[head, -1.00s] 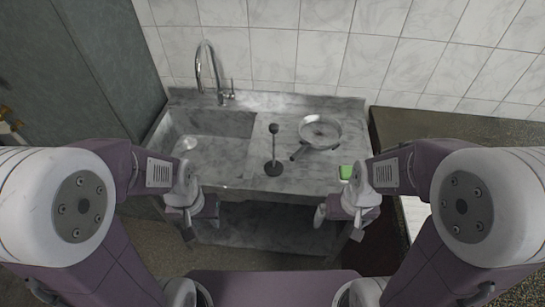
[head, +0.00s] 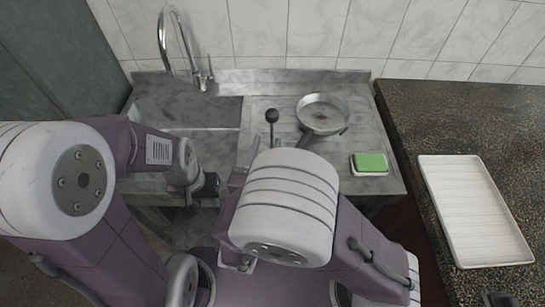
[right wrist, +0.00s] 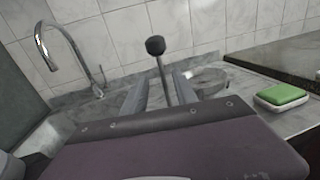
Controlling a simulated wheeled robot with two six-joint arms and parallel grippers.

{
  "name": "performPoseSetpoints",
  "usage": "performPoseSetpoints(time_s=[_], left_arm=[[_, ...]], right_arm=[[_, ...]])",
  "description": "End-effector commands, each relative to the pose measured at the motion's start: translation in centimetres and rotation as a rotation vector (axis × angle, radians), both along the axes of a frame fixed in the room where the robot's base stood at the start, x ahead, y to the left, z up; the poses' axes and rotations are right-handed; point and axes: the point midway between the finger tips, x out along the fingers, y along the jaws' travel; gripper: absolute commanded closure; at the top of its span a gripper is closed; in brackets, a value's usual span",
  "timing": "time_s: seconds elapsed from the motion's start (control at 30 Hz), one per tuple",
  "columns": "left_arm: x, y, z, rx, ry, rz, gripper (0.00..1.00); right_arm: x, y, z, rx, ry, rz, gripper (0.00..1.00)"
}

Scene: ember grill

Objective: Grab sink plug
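The sink plug (head: 272,116) has a dark ball on a thin upright rod. In the head view my right arm hides its lower part. The right wrist view shows its ball and rod (right wrist: 156,46) standing upright. My right gripper (right wrist: 160,84) is open, with one finger on each side of the rod in that view. I cannot tell whether the rod is between the fingers or just beyond them. My left gripper (head: 208,187) hangs at the front of the sink, away from the plug; its fingers are too unclear to judge.
The sink basin (head: 190,112) and tap (head: 178,42) are on the left. A metal pan (head: 323,113) lies right of the plug. A green sponge (head: 370,162) sits on a white dish at the front right. A dark counter with a white tray (head: 472,210) stands further right.

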Motion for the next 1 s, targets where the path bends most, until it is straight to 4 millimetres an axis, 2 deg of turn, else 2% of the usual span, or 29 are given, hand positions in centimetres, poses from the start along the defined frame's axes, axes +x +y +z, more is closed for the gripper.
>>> performPoseSetpoints(time_s=[0.2,0.43,0.7,0.93,0.97,1.0], left_arm=[[0.0,0.0,0.6,0.000,0.000,0.000,0.64],[0.0,0.0,0.8,0.000,0.000,0.000,0.64],[0.0,0.0,1.6,0.000,0.000,0.000,0.64],[0.0,0.0,1.6,0.000,0.000,0.000,0.64],[0.0,0.0,1.6,0.000,0.000,0.000,0.64],[0.0,0.0,1.6,0.000,0.000,0.000,0.64]], right_arm=[[3.1,-0.9,0.2,0.002,0.002,-0.010,0.66],[4.3,-1.1,0.0,0.003,0.004,-0.009,0.66],[8.6,-2.2,-0.2,0.005,0.003,-0.011,0.66],[8.9,-2.1,-0.3,0.004,0.003,-0.007,0.66],[8.9,-2.1,-0.3,0.004,0.003,-0.007,0.68],[8.9,-2.1,-0.3,0.004,0.003,-0.007,0.80]])
